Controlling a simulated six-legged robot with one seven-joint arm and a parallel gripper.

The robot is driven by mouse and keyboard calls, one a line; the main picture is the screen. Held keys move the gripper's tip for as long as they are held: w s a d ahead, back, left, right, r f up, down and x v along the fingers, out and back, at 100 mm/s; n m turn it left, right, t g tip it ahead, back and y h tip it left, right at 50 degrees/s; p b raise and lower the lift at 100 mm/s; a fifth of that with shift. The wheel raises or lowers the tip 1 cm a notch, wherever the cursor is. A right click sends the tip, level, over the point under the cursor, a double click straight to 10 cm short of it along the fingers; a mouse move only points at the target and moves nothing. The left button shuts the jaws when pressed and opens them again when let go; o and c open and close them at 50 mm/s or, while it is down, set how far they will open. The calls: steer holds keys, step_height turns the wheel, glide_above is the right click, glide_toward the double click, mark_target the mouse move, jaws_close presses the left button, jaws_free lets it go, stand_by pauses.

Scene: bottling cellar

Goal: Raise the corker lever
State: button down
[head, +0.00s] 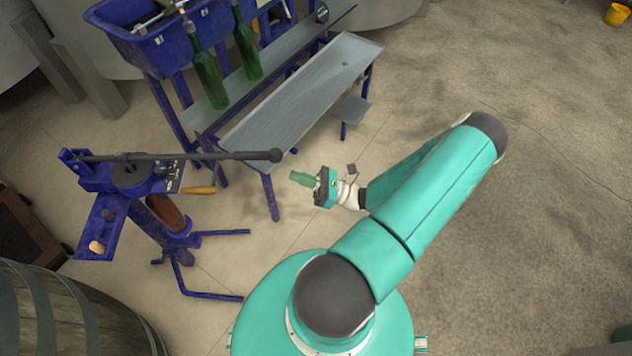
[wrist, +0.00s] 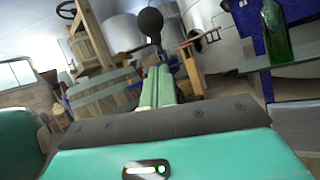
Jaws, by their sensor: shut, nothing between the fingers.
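The corker (head: 165,212) is a blue floor stand with splayed legs at the left of the head view. Most of the lever is hidden in the wrist view.
A blue-framed bench with a grey metal top (head: 300,95) stands behind the corker. Green bottles (head: 208,80) stand on its raised shelf beside a blue bin (head: 150,45). A wooden barrel (head: 70,315) is at the lower left.

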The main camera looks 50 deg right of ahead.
steer(key=shift+w+a+r, duration=0.15)
steer(key=shift+w+r, duration=0.25)
steer(key=shift+r, duration=0.3)
steer(key=shift+w+a+r, duration=0.1)
steer(key=shift+w+r, duration=0.3)
steer(key=shift+r, duration=0.35)
steer(key=shift+w+a+r, duration=0.15)
steer(key=shift+w+r, duration=0.25)
steer(key=shift+r, duration=0.3)
steer(key=shift+r, duration=0.15)
